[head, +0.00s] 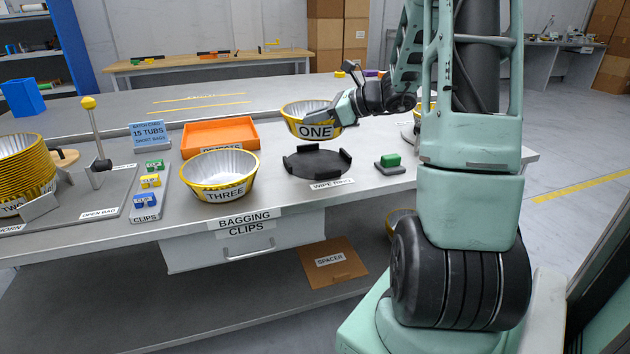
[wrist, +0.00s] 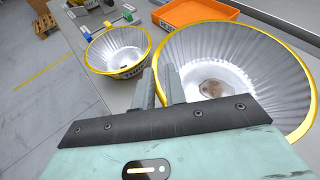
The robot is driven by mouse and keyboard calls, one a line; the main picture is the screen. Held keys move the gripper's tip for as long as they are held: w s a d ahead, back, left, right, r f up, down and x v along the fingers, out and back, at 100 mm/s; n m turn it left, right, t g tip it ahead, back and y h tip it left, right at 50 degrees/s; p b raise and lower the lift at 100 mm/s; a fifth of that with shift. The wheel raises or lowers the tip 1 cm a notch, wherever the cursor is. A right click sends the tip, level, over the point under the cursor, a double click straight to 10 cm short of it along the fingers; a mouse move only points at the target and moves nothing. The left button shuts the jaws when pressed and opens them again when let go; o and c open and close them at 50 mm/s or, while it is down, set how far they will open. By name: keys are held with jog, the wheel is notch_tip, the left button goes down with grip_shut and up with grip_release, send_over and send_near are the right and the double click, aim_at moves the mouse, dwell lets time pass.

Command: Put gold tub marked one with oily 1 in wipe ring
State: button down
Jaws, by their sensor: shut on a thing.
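The gold tub marked ONE (head: 314,131) is held in the air above and slightly behind the wipe ring, its opening up. In the wrist view the tub (wrist: 205,55) has a brownish oily smear (wrist: 212,88) on its inside floor. My gripper (head: 338,108) is shut on the tub's rim at its right side in the head view; in the wrist view its fingers (wrist: 168,85) straddle the near wall. The wipe ring (head: 316,162) is a black disc with several raised blocks around its edge, lying empty on the table. The ring is out of sight in the wrist view.
Tub THREE (head: 219,176) stands left of the ring. An orange tray (head: 220,136) lies behind it. A green button block (head: 390,162) is right of the ring. A stack of gold tubs (head: 24,165), an upright post (head: 93,130) and a clips strip (head: 150,190) are on the left.

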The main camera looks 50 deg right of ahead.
notch_tip(320, 180, down, 10)
jog(key=shift+s+r+b, duration=0.1)
jog(key=shift+b, duration=0.9)
jog(key=c, duration=1.4)
grip_release()
jog(key=shift+c, duration=0.2)
jog(key=p+v, duration=0.2)
jog(key=v, duration=1)
jog(key=w+a+f+n+g+y, duration=0.15)
jog(key=a+n+g, duration=0.45)
jog(key=a, duration=0.9)
jog(key=w+a+n+g+y, duration=0.1)
jog(key=a+n+g+y, duration=0.3)
jog(key=a+n, duration=0.8)
jog(key=s+a+n+g+h, duration=0.1)
jog(key=s+a+n+h, duration=0.4)
jog(key=s+a+n, duration=0.3)
jog(key=s+a+f+n+g+h, duration=0.1)
jog(key=s+a+n+h, duration=0.3)
jog(key=s+a+n, duration=0.4)
jog(key=a+n, duration=0.4)
jog(key=a, duration=0.2)
jog(key=shift+s+f+g+h, duration=0.15)
jog(key=shift+s+g+h, duration=0.15)
jog(key=shift+h, duration=0.05)
